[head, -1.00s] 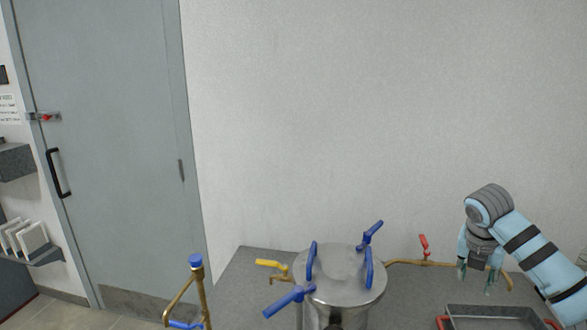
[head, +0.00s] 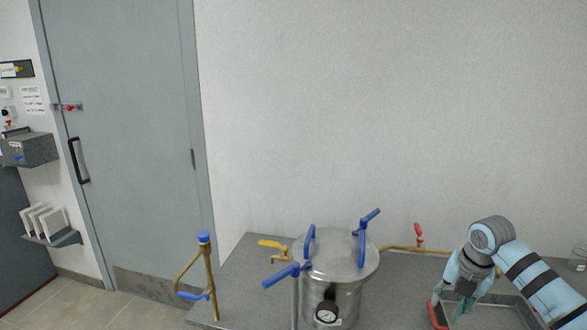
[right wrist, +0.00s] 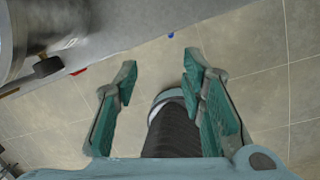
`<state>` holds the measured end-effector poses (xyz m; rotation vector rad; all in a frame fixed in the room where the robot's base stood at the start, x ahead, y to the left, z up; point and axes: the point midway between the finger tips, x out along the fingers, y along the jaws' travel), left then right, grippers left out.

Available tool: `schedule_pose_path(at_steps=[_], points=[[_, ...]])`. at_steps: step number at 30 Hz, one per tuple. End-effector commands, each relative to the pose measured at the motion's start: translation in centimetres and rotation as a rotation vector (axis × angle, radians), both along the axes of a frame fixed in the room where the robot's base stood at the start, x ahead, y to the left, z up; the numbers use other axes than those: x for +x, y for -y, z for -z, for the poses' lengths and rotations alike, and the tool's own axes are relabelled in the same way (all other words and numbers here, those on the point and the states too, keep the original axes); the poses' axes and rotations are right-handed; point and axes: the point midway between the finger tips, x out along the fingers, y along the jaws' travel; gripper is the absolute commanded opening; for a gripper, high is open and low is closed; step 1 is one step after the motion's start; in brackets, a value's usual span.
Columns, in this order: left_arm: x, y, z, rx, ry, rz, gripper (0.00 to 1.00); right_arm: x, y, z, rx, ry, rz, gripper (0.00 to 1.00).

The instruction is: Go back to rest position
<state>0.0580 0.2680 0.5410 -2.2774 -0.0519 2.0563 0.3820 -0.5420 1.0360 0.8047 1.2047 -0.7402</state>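My right gripper (head: 467,304) is at the lower right of the head view, pointing down above the red-handled tray on the counter. In the right wrist view its two green fingers (right wrist: 158,85) are spread apart with nothing between them. Beyond them that view shows floor tiles and a dark cylindrical part of my own body. My left gripper shows in neither view.
A steel vessel (head: 345,262) with blue clamp handles and a gauge stands on the grey counter (head: 240,287). A yellow-handled tap (head: 273,245), a red-handled valve (head: 419,236) and a brass pipe with a blue cap (head: 204,238) are around it. A grey tray with red handles (head: 437,315) lies right.

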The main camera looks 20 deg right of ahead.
Motion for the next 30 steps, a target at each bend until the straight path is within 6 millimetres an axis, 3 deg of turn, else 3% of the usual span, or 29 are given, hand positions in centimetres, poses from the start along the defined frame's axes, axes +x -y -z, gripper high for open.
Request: schedule_pose_path(at_steps=[5, 8, 10, 12, 14, 17, 22, 26, 30], points=[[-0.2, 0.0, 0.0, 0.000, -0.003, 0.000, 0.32, 2.3, -5.0, 4.3, 0.220, 0.082, -0.075, 0.37], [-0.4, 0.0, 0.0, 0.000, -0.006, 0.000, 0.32, 4.0, -9.3, 7.2, 0.411, 0.175, -0.094, 0.37], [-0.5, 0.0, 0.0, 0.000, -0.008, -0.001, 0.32, 5.4, -13.2, 9.6, 0.601, 0.282, -0.061, 0.37], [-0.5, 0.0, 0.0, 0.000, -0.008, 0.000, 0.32, 7.1, -17.1, 13.2, 0.852, 0.460, 0.110, 0.37], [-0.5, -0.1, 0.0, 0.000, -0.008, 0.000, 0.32, 7.4, -17.8, 18.0, 0.999, 0.619, 0.426, 0.37], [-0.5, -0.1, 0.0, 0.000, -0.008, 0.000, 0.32, 4.9, -16.3, 24.7, 1.006, 0.705, 0.817, 0.37], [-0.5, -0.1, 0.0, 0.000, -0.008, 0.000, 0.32, -3.0, -15.8, 34.8, 0.870, 0.654, 1.287, 0.37], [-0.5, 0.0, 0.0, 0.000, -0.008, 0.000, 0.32, -10.7, -17.4, 41.0, 0.728, 0.541, 1.563, 0.37], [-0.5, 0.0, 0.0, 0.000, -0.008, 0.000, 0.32, -19.6, -20.6, 45.9, 0.560, 0.376, 1.797, 0.37]])
